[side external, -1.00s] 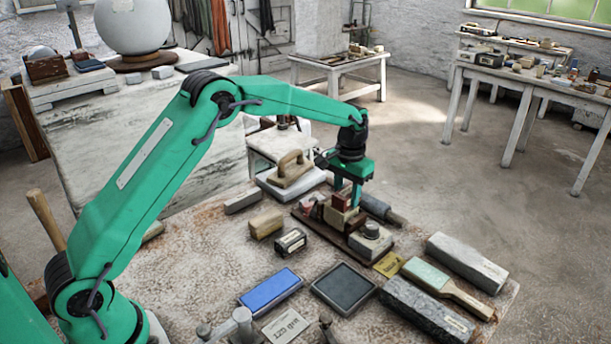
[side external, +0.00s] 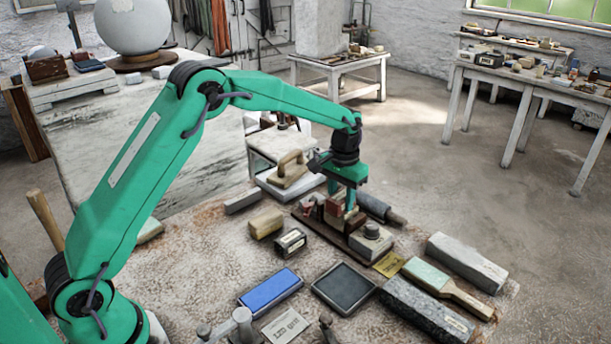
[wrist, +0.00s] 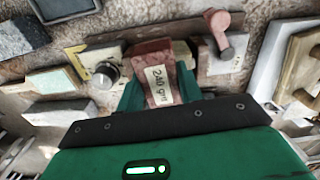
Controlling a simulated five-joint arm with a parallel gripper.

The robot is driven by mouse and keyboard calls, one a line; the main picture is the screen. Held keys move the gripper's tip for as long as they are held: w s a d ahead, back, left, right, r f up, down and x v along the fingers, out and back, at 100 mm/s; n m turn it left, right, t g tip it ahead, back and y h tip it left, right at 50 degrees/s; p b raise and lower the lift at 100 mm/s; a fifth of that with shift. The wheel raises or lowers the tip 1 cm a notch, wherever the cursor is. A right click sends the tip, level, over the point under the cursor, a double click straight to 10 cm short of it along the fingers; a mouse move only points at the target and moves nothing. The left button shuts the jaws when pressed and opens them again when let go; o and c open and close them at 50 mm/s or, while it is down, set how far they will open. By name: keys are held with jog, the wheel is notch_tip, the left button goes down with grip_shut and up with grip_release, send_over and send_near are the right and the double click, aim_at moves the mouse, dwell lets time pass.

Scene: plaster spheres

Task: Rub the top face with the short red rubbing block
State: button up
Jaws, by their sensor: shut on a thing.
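The short red rubbing block (wrist: 155,75), with a "240 grit" label, sits between the two green fingers of my gripper (wrist: 160,92) in the wrist view. My gripper (side external: 343,200) is shut on it. In the side view my gripper is low over a dark wooden board (side external: 327,236) at the bench's far side, and the red block (side external: 334,206) shows partly behind the fingers. Other pieces stand close around it there. I cannot tell whether the block is touching the board or a piece on it. Which surface is the top face is not clear.
A grey block with a round knob (side external: 371,241) stands just right of my gripper. A wooden-handled float (side external: 290,170) lies behind. A blue-topped slab (side external: 271,292), a dark framed pad (side external: 344,289) and long stone blocks (side external: 466,262) lie nearer. Bare bench (side external: 195,262) shows at left.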

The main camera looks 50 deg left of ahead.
jog(key=shift+s+d+f, duration=0.1)
jog(key=shift+s, duration=0.95)
jog(key=shift+w, duration=0.1)
jog(key=shift+w+r, duration=0.8)
jog(key=shift+w, duration=0.25)
jog(key=shift+r, duration=0.1)
jog(key=shift+r, duration=1.15)
jog(key=shift+r, duration=0.1)
jog(key=shift+r, duration=1.9)
